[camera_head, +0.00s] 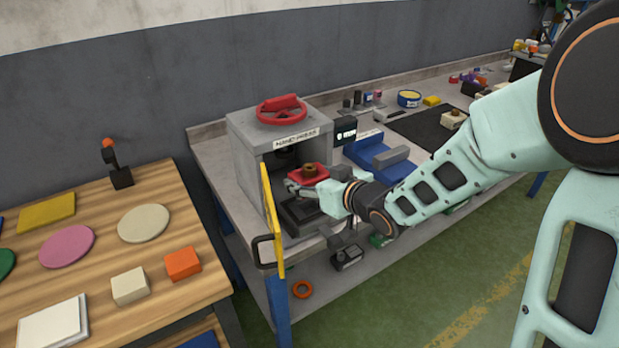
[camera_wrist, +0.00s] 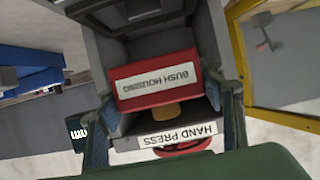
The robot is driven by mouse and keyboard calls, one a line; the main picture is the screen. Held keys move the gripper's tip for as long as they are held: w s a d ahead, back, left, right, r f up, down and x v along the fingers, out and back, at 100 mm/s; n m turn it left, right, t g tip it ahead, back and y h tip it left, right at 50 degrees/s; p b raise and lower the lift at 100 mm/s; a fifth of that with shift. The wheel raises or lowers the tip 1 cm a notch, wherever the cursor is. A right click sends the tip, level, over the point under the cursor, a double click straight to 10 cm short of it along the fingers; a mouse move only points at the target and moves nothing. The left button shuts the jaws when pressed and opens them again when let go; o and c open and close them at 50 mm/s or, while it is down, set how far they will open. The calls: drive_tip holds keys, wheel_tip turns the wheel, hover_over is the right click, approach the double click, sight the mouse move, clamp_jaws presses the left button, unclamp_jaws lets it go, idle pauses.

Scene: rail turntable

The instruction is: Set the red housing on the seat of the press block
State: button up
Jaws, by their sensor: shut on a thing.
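The red housing (camera_head: 297,176) has a brass-coloured piece on top and is inside the open front of the grey hand press (camera_head: 246,150). My gripper (camera_head: 314,185) is shut on it, reaching in from the right. In the wrist view the housing (camera_wrist: 150,98) shows a "BUSH HOUSING" label, with a finger on each side. The dark press block (camera_head: 299,218) lies below the housing in the press. The housing appears to be above it, with a gap. The seat's details are hidden or too small to tell.
The yellow-framed press door (camera_head: 271,215) stands open, left of my gripper. A red handwheel (camera_head: 282,109) tops the press. A blue fixture (camera_head: 372,154) stands on the bench to the right. A wooden table (camera_head: 180,226) with coloured discs and blocks is at the left.

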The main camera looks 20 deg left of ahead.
drive_tip(key=shift+f+b, duration=1.95)
drive_tip(key=shift+f, duration=0.3)
drive_tip(key=shift+f+b, duration=0.6)
